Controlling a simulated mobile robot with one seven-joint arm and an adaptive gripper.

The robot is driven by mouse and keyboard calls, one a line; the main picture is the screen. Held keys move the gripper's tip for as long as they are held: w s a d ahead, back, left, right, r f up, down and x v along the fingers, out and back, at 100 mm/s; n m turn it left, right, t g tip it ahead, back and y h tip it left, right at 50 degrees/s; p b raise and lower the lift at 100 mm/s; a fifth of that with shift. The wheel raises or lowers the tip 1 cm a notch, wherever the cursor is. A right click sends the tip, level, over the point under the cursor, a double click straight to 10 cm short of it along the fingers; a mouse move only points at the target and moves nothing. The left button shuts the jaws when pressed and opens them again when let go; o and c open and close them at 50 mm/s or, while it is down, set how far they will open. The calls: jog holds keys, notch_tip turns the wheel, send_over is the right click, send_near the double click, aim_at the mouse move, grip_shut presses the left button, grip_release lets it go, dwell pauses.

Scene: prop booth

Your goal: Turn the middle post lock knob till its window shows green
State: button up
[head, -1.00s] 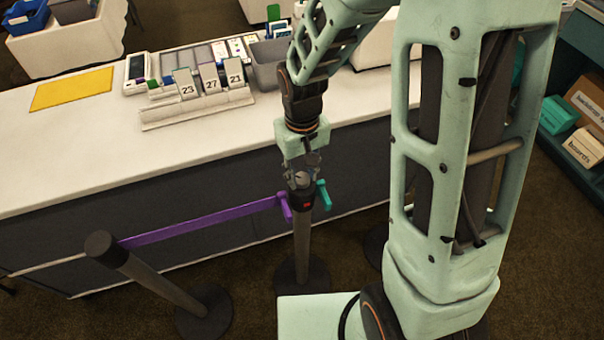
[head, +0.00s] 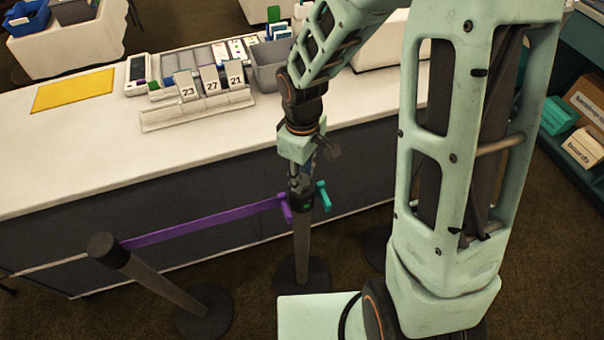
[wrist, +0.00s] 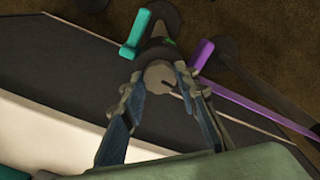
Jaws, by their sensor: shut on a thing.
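The middle post (head: 302,245) stands upright in front of the counter, with a purple belt (head: 205,222) on its left and a teal belt end (head: 323,195) on its right. Its small window (head: 307,206) shows green in the head view. My gripper (head: 301,184) points down over the post's top. In the wrist view my gripper (wrist: 160,76) is shut on the round grey lock knob (wrist: 158,74), one finger on each side. A green spot also shows beside the post head there. The knob is mostly hidden by the fingers in the head view.
Another post (head: 150,280) stands at the lower left, joined by the purple belt. The white counter (head: 90,150) behind holds a yellow mat (head: 73,90), a rack of numbered cards (head: 200,108) and a grey bin (head: 270,66). Dark floor lies around the posts.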

dwell(0.3)
jog(key=o, duration=1.1)
jog(key=shift+o, duration=0.2)
notch_tip(320, 180, up, 12)
